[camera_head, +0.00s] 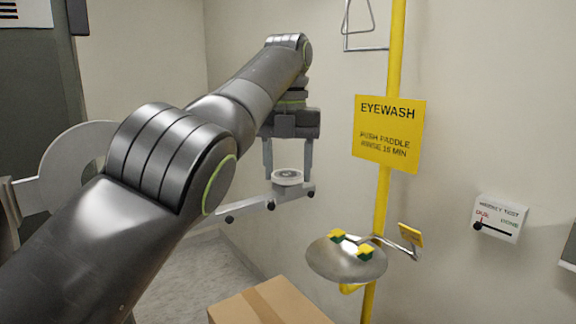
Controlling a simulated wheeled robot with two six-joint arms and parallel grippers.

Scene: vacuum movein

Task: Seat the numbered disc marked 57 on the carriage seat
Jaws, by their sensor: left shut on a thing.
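My left gripper (288,180) points down, its two fingers on either side of a small pale round piece (287,175). The gripper is shut on this piece, which looks like a disc. No number can be read on it, so I cannot tell whether it is 57. Just below is a grey bar (255,205) with dark knobs along its side, which may be the carriage. The piece is over the bar's right part; I cannot tell whether it touches. My left arm hides the bar's left end. My right gripper is not in view.
A large grey round plate (75,165) stands at left, partly behind my arm. An eyewash bowl (345,262) on a yellow pole (383,210) is at right. A cardboard box (268,305) is below. A small gauge box (499,218) hangs on the right wall.

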